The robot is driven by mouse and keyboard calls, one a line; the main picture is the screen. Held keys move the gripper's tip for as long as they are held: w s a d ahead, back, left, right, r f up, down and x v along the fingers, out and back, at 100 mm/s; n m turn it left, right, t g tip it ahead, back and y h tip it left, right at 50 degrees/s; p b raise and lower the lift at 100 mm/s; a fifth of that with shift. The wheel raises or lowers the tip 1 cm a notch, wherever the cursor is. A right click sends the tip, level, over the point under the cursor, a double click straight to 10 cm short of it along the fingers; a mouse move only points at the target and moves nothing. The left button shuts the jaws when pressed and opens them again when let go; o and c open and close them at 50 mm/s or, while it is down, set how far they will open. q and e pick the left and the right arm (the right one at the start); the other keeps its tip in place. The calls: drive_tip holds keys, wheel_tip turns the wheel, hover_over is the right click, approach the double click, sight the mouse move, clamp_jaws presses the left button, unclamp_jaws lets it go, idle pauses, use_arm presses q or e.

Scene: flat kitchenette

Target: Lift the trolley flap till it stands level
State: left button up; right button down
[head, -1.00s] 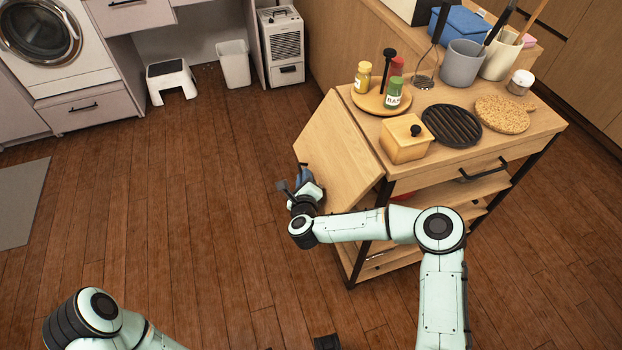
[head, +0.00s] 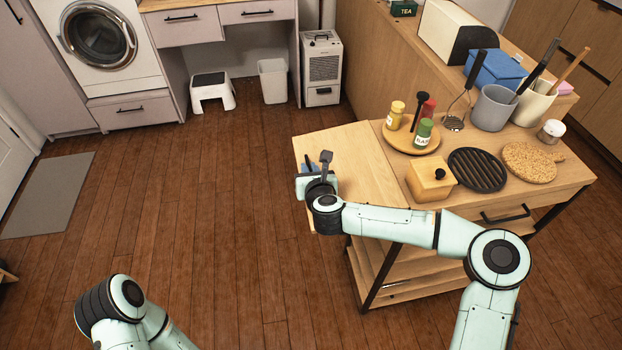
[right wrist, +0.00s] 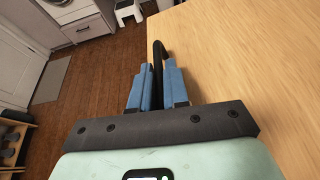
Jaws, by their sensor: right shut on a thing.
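The trolley flap (head: 358,160) is a light wooden panel on the left side of the trolley top (head: 470,190). In the head view it looks about level with the top. My right gripper (head: 312,172) is at the flap's outer left edge, its arm reaching across in front of the flap. In the right wrist view the blue fingers (right wrist: 156,88) are shut on a dark curved handle (right wrist: 158,58) at the edge of the flap (right wrist: 235,70). My left arm shows at the bottom left of the head view, but its gripper is out of view.
The trolley top holds a wooden box (head: 431,180), a round tray (head: 411,140) with bottles, a black grill plate (head: 478,169) and a cork board (head: 530,162). A white stool (head: 212,92), bin (head: 273,80) and heater-like unit (head: 321,68) stand behind. The floor left of the flap is clear.

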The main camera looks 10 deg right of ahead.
drive_tip(key=shift+d+r+m+y, duration=0.15)
drive_tip(key=shift+r+m, duration=0.1)
drive_tip(key=shift+r, duration=0.5)
drive_tip(key=shift+d+r+m+y, duration=0.15)
drive_tip(key=shift+r+m, duration=0.1)
drive_tip(key=shift+r, duration=0.5)
drive_tip(key=shift+a, duration=0.1)
drive_tip(key=c, duration=1.2)
unclamp_jaws()
drive_tip(key=shift+s, duration=0.1)
drive_tip(key=shift+s+r, duration=0.2)
drive_tip(key=shift+s, duration=0.1)
drive_tip(key=p+v, duration=0.1)
drive_tip(key=v, duration=1.1)
drive_tip(key=shift+s, duration=0.3)
